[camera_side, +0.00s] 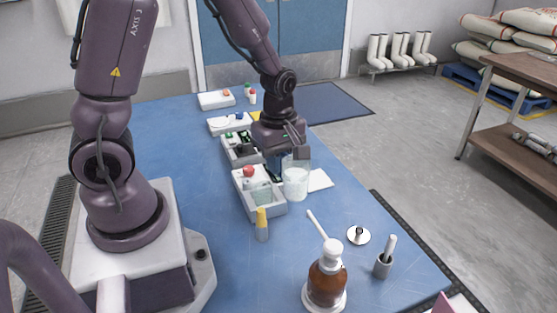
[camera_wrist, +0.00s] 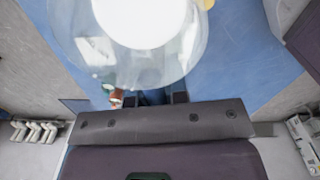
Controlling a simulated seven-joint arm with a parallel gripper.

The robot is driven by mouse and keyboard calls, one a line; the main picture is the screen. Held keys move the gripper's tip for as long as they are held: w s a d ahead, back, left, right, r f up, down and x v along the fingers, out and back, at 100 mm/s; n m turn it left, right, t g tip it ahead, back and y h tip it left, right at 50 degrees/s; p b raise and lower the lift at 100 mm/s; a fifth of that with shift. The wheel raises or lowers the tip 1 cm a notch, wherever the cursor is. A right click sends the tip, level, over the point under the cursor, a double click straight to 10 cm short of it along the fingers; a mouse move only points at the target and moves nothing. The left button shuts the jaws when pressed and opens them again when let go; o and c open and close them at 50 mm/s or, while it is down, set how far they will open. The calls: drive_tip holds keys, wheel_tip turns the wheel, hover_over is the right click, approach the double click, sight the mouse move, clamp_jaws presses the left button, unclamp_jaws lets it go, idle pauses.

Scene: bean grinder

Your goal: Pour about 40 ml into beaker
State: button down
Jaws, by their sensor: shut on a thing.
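My gripper (camera_side: 290,155) is shut on a clear glass vessel (camera_side: 296,181) with white contents in its lower part. The vessel looks roughly upright in the side view, beside the right edge of a white tray (camera_side: 279,209). In the wrist view the vessel (camera_wrist: 190,62) fills the top middle, with the white contents (camera_wrist: 150,15) showing through it, just beyond the fingers (camera_wrist: 155,97). A small translucent cup (camera_side: 261,195) sits in the near part of the white tray. I cannot tell which of the two is the beaker.
A flat white square (camera_side: 320,180) lies right of the vessel. A yellow-capped bottle (camera_side: 262,226), white spatula (camera_side: 317,224), brown pump bottle (camera_side: 327,281), metal disc (camera_side: 358,235) and grey holder (camera_side: 383,264) stand nearer. More trays (camera_side: 229,124) lie farther back.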

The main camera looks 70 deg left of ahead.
drive_tip(key=shift+a, duration=0.1)
drive_tip(key=s+a+f, duration=0.2)
drive_tip(key=s+a, duration=0.2)
drive_tip(key=a, duration=0.5)
drive_tip(key=s+a+f, duration=0.3)
drive_tip(key=s+a, duration=0.2)
drive_tip(key=a, duration=0.4)
drive_tip(key=shift+s+a+f, duration=0.15)
drive_tip(key=shift+a+f, duration=0.05)
drive_tip(key=w+d+r+g+y, duration=0.3)
drive_tip(key=w+d+g+y, duration=0.1)
drive_tip(key=d+g+y, duration=0.1)
drive_tip(key=shift+w+r+y, duration=0.15)
drive_tip(key=shift+r+y, duration=0.25)
drive_tip(key=shift+y, duration=0.3)
